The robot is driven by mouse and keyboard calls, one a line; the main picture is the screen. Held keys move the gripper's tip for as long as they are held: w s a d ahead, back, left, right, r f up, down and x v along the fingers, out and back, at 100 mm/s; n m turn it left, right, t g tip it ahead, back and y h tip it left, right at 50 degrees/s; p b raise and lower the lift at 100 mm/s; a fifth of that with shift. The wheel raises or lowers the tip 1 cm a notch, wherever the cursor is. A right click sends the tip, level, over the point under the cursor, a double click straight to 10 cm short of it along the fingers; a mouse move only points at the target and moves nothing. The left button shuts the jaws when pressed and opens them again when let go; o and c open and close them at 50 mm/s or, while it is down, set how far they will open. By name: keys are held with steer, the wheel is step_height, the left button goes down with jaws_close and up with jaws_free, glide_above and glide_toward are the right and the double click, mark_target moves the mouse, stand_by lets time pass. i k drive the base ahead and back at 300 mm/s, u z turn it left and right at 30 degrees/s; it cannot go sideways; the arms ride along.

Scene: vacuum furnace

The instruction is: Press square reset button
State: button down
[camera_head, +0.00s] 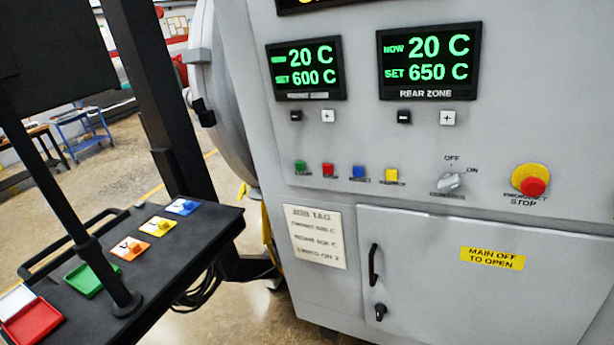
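The grey furnace panel (360,130) fills the right of the view. The label under the blue one looks like "RESET", but the small print is blurred. All of these buttons are uncovered and nothing touches them. My gripper is not in view, so its place relative to the buttons does not show.
A rotary switch (450,184) and a red emergency stop (534,187) sit right of the buttons. A cabinet door (470,275) with a black handle (373,264) is below. At left are a black shelf (160,265) with coloured pieces and dark posts (160,100). The panel's front looks clear.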

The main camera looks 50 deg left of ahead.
mark_target(357, 171)
steer(key=u, duration=0.15)
steer(key=i, duration=1)
steer(key=z, duration=0.1)
